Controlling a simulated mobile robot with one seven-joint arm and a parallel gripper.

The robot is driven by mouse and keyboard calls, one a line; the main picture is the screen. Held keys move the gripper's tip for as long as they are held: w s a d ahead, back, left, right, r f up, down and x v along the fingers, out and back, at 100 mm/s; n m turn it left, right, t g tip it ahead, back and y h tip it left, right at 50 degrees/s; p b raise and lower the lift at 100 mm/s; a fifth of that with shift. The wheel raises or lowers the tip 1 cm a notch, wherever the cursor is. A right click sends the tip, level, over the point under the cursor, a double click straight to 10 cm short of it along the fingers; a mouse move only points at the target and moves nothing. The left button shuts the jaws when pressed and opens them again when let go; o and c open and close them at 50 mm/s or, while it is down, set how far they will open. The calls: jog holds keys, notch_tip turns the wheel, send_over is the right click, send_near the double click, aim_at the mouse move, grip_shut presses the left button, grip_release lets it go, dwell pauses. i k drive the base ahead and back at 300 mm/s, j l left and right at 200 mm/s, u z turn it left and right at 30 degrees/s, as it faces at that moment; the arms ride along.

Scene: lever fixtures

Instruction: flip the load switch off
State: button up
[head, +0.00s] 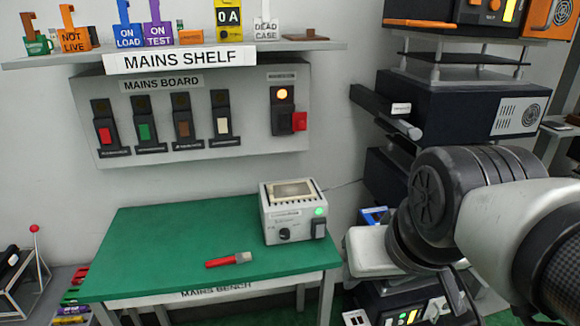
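A light grey box (290,212) stands at the right rear of the green bench. Its front has a round dark knob (285,235), a lit green lamp (319,211) and a dark switch (319,228) below the lamp. The small front label is unreadable, so I cannot tell whether this is the load switch or which way it is set. My arm fills the right side of the view, to the right of the box. My gripper's fingers do not show, so what they hold is hidden.
The green bench top (160,255) is mostly clear, with a red-handled tool (228,260) lying on it. Behind it, the MAINS BOARD (190,87) carries several coloured switches and a lit amber lamp (282,94). The mains shelf (85,52) overhangs it. Equipment racks (460,105) stand at right.

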aim_at(319, 228)
jog(key=i+j+u, duration=0.1)
jog(key=i, duration=0.35)
jog(key=i+j+u, duration=0.15)
jog(key=i, duration=0.25)
